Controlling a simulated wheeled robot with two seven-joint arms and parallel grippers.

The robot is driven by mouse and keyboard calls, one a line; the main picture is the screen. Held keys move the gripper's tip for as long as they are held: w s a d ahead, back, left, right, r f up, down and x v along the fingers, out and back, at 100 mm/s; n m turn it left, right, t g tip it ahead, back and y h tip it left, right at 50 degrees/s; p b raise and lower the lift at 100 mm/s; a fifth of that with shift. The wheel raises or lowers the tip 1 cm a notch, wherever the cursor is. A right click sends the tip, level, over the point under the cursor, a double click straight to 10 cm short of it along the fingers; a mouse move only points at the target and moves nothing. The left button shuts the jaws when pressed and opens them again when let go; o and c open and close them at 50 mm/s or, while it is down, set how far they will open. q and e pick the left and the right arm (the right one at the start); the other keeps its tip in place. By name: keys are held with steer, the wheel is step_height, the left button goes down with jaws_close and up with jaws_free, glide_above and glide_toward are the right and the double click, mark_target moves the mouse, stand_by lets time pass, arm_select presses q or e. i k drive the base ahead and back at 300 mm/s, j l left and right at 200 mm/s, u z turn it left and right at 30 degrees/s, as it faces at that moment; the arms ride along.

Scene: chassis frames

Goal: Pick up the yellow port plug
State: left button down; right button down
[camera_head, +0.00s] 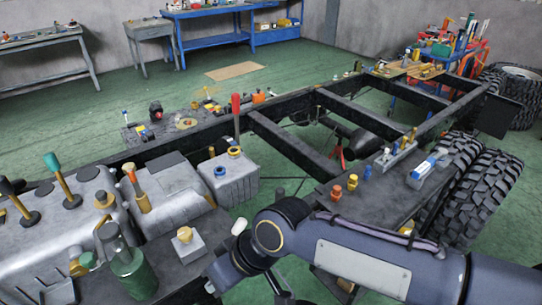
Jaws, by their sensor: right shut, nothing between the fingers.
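Several yellow pieces could be the yellow port plug, and I cannot tell for sure which one it is. A yellow knob-like plug (184,234) sits on a small grey block at the lower middle. A yellow ring-shaped cap (235,152) sits on the grey box beside a blue cap (220,172). A yellow-orange plug (352,182) stands on the dark plate at the right, by a red-orange one (336,193). My right gripper (212,285) is at the lower middle, below the grey block, shut and empty, partly hidden by my arm. My left gripper is not in view.
The dark chassis frame (290,152) runs from the left to the far right. Grey housings with upright levers (62,180) fill the left. A green cylinder (133,272) stands at the lower left. Big tyres (485,185) stand at the right. Workbenches line the back wall.

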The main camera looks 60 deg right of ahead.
mark_target(352, 182)
steer(key=z, duration=2.6)
steer(key=u, duration=0.6)
steer(key=i+l+u, duration=0.15)
steer(key=l+u, duration=0.2)
steer(key=i+l+u, duration=0.15)
steer(key=l+u, duration=0.6)
steer(key=i+l+u, duration=0.15)
steer(key=l, duration=1.05)
steer(key=l+u, duration=0.15)
steer(key=l, duration=1)
